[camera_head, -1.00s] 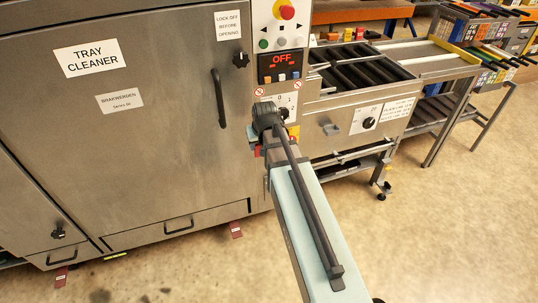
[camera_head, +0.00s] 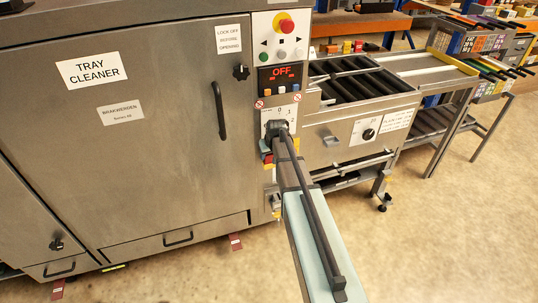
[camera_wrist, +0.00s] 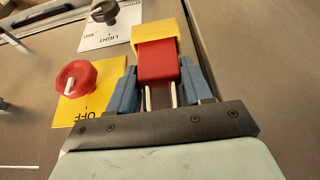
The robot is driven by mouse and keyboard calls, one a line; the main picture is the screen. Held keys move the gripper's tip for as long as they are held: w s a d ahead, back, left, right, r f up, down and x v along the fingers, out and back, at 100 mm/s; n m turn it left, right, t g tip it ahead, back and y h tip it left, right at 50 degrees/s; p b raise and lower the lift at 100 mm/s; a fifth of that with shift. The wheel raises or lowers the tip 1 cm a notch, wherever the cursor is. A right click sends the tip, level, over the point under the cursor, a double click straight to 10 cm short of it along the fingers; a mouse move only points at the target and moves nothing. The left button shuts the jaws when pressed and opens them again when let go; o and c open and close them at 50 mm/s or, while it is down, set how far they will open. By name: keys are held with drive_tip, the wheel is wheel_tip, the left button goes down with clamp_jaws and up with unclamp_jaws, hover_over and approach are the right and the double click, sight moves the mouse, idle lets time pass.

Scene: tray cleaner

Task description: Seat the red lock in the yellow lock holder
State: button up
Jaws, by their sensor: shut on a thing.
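In the wrist view the red lock (camera_wrist: 158,62) sits between the two blue fingers of my gripper (camera_wrist: 153,88), which is shut on it. Its pale metal prongs show on the palm side. The yellow lock holder (camera_wrist: 155,32) covers the far end of the lock. They appear to touch, but I cannot tell how deep the lock is in it. In the head view the red lock (camera_head: 267,158) shows as a small patch left of my wrist, with yellow just below it. My arm hides most of my gripper there.
A red rotary switch (camera_wrist: 76,80) on a yellow OFF plate is left of my gripper. A black knob (camera_wrist: 105,12) on a white LIGHT plate lies beyond it. The tray cleaner door (camera_head: 150,150) has a dark handle (camera_head: 218,110). Open floor lies at lower right.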

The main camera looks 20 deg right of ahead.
drive_tip(key=shift+f, duration=0.4)
drive_tip(key=shift+f, duration=0.15)
drive_tip(key=o, duration=1.1)
drive_tip(key=v, duration=1.2)
